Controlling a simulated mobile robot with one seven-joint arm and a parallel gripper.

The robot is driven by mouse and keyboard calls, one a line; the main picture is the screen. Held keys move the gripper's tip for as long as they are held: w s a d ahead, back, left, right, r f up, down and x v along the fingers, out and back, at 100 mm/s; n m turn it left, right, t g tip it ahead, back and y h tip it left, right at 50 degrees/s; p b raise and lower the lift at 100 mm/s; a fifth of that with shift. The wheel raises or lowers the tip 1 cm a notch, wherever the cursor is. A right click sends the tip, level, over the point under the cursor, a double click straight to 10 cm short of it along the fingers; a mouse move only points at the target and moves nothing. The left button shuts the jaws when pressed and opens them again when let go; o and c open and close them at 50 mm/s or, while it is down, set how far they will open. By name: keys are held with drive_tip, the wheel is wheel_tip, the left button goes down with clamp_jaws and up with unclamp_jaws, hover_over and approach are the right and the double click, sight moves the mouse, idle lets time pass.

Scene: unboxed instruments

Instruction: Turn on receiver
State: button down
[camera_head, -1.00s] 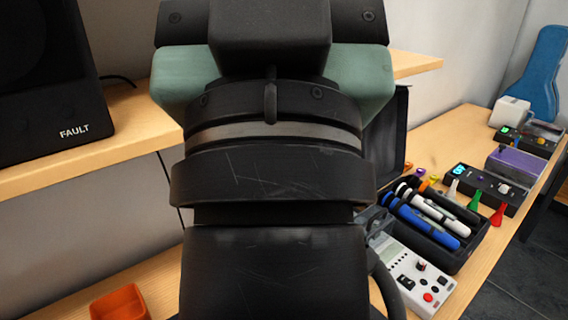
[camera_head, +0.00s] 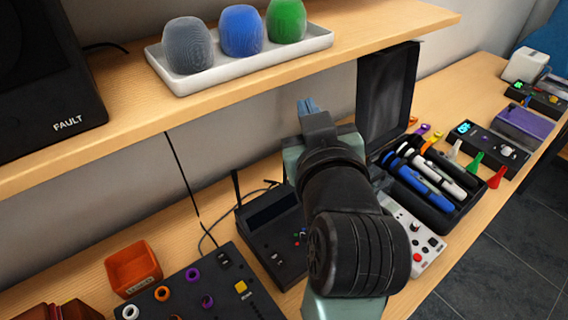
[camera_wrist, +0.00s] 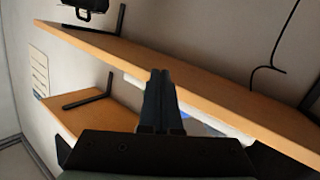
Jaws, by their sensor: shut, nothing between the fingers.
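A black box with a dark display and upright antennas, which looks like the receiver (camera_head: 268,222), stands on the lower table in the head view. My arm covers its right part, and I cannot make out whether it is on. Small buttons show on its front near my arm. My gripper (camera_head: 307,106) is above and behind the box, below the shelf edge, pointing away from it. In the wrist view my gripper (camera_wrist: 159,78) is shut and empty, its fingers together in front of the shelf. The receiver does not show in the wrist view.
The wooden shelf (camera_head: 225,100) holds a white tray (camera_head: 270,60) of microphone heads and a black speaker (camera_head: 50,80). On the table are a mixer (camera_head: 200,290), an orange bin (camera_head: 132,268), a case of microphones (camera_head: 435,190) and a white device (camera_head: 415,235).

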drive_tip(key=s+f+n+g+y+p, duration=0.1)
drive_tip(key=s+f+g, duration=0.4)
drive_tip(key=f, duration=0.5)
drive_tip(key=s+f+n+g+y+p, duration=0.2)
drive_tip(key=s+f+g, duration=0.3)
drive_tip(key=f, duration=0.5)
drive_tip(key=shift+s+n+p, duration=0.5)
drive_tip(key=shift+p, duration=0.15)
drive_tip(key=shift+d+f, duration=0.1)
drive_tip(key=p, duration=0.2)
hover_over(278, 260)
drive_tip(key=s+d, duration=0.1)
drive_tip(key=s, duration=0.1)
drive_tip(key=f, duration=0.7)
drive_tip(key=shift+d, duration=0.2)
wheel_tip(278, 260, down, 4)
drive_tip(key=shift+r, duration=0.2)
drive_tip(key=shift+f, duration=0.6)
